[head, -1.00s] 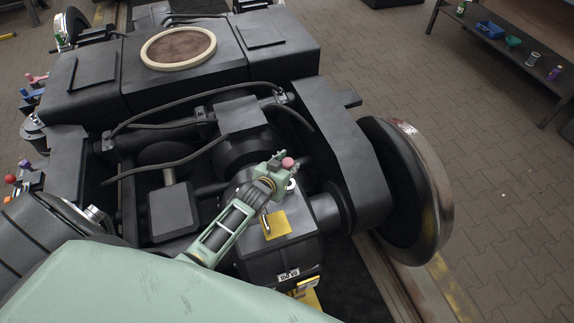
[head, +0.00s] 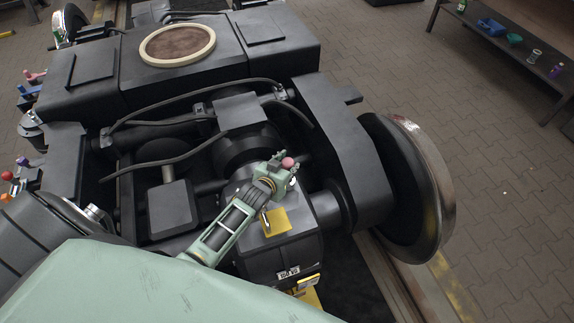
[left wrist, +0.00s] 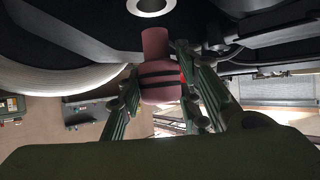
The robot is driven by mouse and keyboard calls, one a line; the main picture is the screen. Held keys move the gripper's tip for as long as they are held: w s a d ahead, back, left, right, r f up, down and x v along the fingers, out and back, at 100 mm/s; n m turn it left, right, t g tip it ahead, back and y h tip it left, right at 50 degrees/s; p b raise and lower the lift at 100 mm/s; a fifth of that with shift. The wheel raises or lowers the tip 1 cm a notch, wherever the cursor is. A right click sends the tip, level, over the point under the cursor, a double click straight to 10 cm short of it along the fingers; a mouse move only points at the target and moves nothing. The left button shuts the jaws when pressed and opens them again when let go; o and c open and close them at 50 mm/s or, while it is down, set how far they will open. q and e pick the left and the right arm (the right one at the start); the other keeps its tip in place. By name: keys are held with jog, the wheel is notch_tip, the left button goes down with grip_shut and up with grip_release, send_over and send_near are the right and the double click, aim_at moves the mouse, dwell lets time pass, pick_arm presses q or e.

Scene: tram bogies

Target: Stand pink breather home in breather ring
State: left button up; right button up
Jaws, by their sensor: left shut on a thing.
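The pink breather (head: 287,162) shows as a small pink ball at the tip of my left gripper (head: 280,166) in the head view. In the left wrist view the breather (left wrist: 160,68) is a dull pink body with dark bands and a narrower neck. The fingers of my left gripper (left wrist: 160,95) are shut on it from both sides. The white breather ring (left wrist: 150,5) is at the top of the left wrist view, just beyond the breather's neck and apart from it in the picture. In the head view the ring (head: 292,183) is a small pale patch close beside the gripper, partly hidden.
A yellow plate (head: 276,222) lies on the dark gearbox near my gripper. Black hoses (head: 165,160) cross the bogie frame. A large wheel (head: 415,190) stands to the right. A bench (head: 500,45) with small items is at the upper right.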

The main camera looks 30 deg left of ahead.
pick_arm(q)
jog(key=shift+f+b, duration=0.4)
jog(key=shift+f, duration=0.15)
jog(key=o, duration=1.3)
jog(key=shift+s, duration=0.1)
jog(key=v, duration=1.1)
jog(key=shift+s+r, duration=0.25)
jog(key=shift+s, duration=0.1)
jog(key=shift+d+f, duration=0.1)
